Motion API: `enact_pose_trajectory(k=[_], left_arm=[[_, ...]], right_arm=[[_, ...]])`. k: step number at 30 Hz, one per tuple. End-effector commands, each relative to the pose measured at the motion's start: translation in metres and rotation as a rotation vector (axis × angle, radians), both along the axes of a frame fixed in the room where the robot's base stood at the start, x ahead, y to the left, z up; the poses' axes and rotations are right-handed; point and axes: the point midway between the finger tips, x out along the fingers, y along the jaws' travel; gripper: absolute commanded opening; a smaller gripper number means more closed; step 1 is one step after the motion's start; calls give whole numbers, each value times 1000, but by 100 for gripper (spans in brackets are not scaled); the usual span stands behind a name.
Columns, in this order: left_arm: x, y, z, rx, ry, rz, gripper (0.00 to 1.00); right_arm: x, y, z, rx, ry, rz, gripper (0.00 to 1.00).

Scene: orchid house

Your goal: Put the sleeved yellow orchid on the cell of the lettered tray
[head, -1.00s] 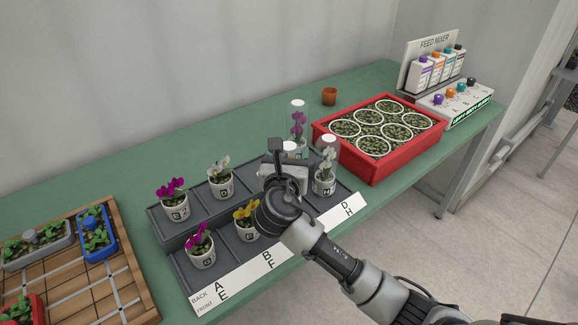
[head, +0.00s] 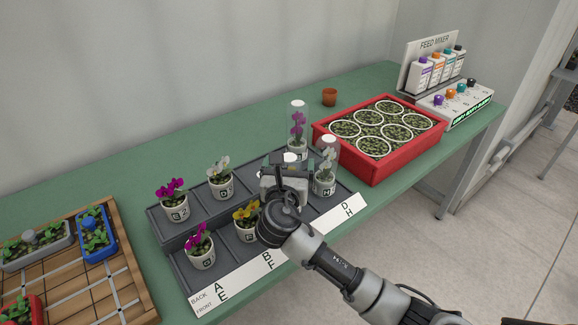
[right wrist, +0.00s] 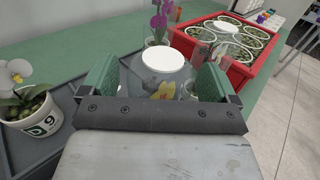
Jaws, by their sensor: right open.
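The sleeved yellow orchid shows in the right wrist view as a yellow bloom (right wrist: 163,91) in a clear sleeve with a round white cap (right wrist: 163,60). In the head view only its cap (head: 289,157) shows; my gripper hides the rest. My right gripper (head: 287,166) is open, with its green-padded fingers on either side of the sleeve in the wrist view. I cannot tell whether they touch it. The dark lettered tray (head: 160,222) has a white label strip (head: 238,277) with A/E, B/F and D/H readable. My left gripper is not in view.
Sleeved purple (head: 298,120) and white (head: 327,158) orchids stand close behind and right of my gripper. An unsleeved yellow orchid (head: 246,212) is at its left. A red crate (head: 375,172) is at the right, a wooden tray (head: 140,289) at the left. The table behind is mostly clear.

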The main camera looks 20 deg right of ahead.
Motion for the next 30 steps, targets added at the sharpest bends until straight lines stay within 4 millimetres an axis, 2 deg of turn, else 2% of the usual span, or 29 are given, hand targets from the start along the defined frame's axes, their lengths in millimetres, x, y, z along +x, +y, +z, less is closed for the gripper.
enact_pose_trajectory(k=[5, 15, 21, 30], left_arm=[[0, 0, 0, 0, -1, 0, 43], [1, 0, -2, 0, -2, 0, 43], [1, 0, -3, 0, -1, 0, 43], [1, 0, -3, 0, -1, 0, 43]], right_arm=[[-8, 4, 2, 1, 0, 3, 90], [-72, 34, 2, 4, 1, 3, 90], [-99, 47, 2, 1, 0, 3, 90], [-109, 51, 3, 2, -1, 0, 90]])
